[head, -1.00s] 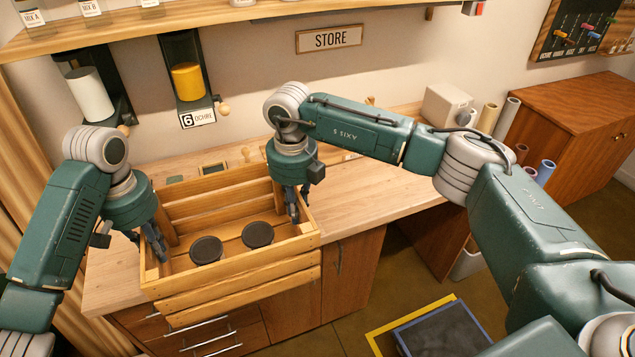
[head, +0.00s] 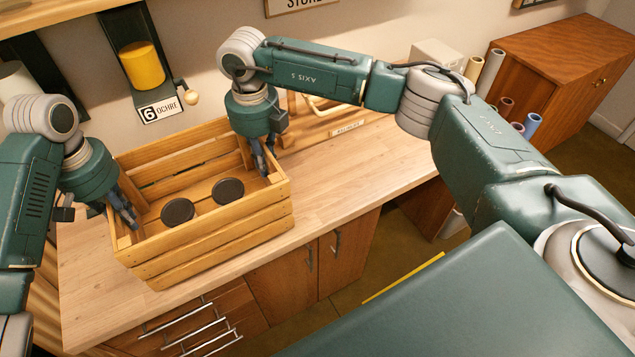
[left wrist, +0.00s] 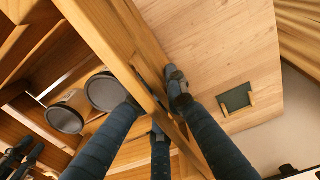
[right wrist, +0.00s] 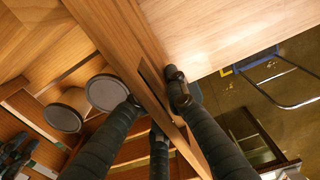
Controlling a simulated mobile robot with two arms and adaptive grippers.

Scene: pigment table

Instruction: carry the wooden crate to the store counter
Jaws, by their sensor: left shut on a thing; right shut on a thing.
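The wooden crate (head: 205,245) is a slatted box over the store counter (head: 340,165) in the head view. Two jars with dark round lids, one (head: 178,211) and another (head: 228,191), stand inside it. My left gripper (head: 128,212) is shut on the crate's left end wall, with fingers on both sides of it in the left wrist view (left wrist: 150,90). My right gripper (head: 264,165) is shut on the right end wall, also seen in the right wrist view (right wrist: 155,90). I cannot tell whether the crate's bottom touches the counter.
An ochre dispenser (head: 142,65) hangs on the wall behind the crate. A wooden rack (head: 325,115) stands at the back of the counter, right of the crate. Rolled tubes (head: 490,70) and a brown cabinet (head: 560,60) are further right. The counter right of the crate is largely clear.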

